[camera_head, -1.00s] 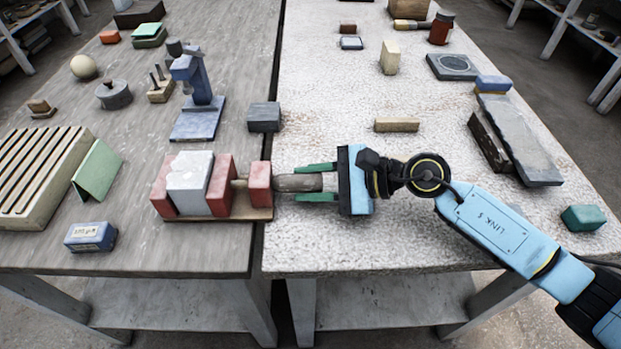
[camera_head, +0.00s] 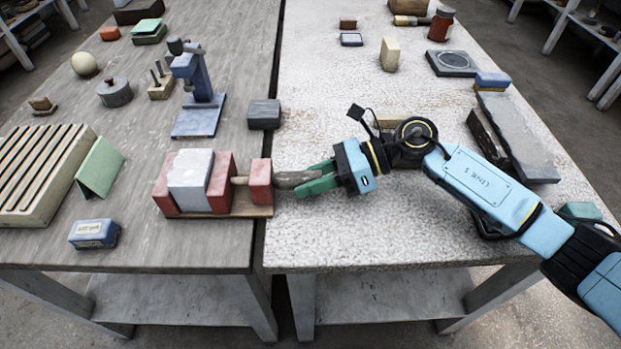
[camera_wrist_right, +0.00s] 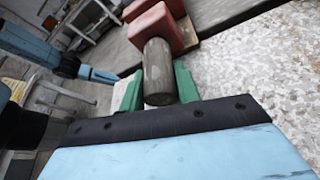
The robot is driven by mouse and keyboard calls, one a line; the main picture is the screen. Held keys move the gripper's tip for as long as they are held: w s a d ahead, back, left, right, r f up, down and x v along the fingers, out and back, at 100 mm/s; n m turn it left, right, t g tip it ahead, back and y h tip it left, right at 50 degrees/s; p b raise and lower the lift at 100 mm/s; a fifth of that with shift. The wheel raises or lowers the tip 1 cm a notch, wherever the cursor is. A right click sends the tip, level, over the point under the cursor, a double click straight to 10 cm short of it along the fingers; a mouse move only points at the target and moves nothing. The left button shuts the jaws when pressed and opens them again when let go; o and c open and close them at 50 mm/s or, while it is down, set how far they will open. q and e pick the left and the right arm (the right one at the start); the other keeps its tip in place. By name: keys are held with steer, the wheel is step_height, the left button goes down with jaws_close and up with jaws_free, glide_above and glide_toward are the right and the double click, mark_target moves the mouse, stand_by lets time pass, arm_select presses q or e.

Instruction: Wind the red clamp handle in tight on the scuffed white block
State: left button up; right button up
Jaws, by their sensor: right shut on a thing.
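A red clamp (camera_head: 260,180) on a wooden base lies at the front right of the left table. The scuffed white block (camera_head: 191,180) sits between its red jaws, with no clear gap visible on either side. The clamp's handle (camera_head: 291,179) is a grey-brown cylinder sticking out to the right; it also shows in the wrist view (camera_wrist_right: 158,72). My right gripper (camera_head: 318,180) is shut on the handle, its green fingers on either side in the wrist view (camera_wrist_right: 157,88). My left gripper is not in view.
A blue press (camera_head: 196,100) and a dark block (camera_head: 264,114) stand behind the clamp. A small blue box (camera_head: 94,234) lies front left. A tan block (camera_head: 405,153) is behind my right wrist. The front of the right table (camera_head: 400,235) is clear.

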steer(key=shift+m+g, duration=0.6)
steer(key=shift+m, duration=0.4)
steer(key=shift+m+b, duration=0.3)
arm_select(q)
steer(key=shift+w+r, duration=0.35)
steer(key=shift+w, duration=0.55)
arm_select(e)
steer(key=shift+g, duration=0.3)
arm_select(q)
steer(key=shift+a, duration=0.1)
arm_select(e)
steer(key=shift+m, duration=0.3)
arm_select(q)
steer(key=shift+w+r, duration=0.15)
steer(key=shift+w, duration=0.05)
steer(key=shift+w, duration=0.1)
